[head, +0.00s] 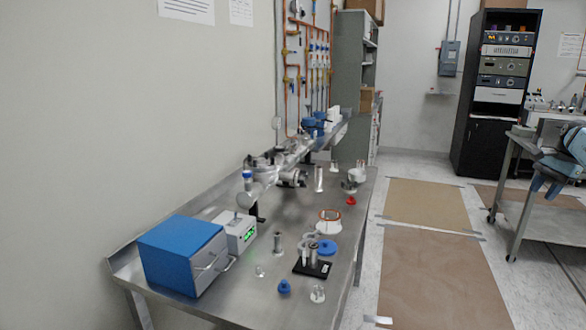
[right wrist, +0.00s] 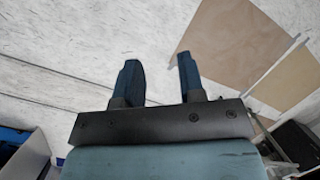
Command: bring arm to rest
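My right gripper (head: 545,188) shows at the right edge of the head view, with its dark blue fingers pointing down and clear of the steel bench. In the right wrist view the two fingers of the right gripper (right wrist: 158,68) stand apart with nothing between them, above the pale floor (right wrist: 60,45). My left arm and left gripper do not show in either view.
A steel bench (head: 225,300) runs along the left wall, holding a blue box (head: 180,245), a vacuum line and small parts. A steel cart (head: 505,200) stands at the right, beyond my right gripper. A black rack (head: 480,135) stands behind. Brown mats (head: 435,270) cover the open floor.

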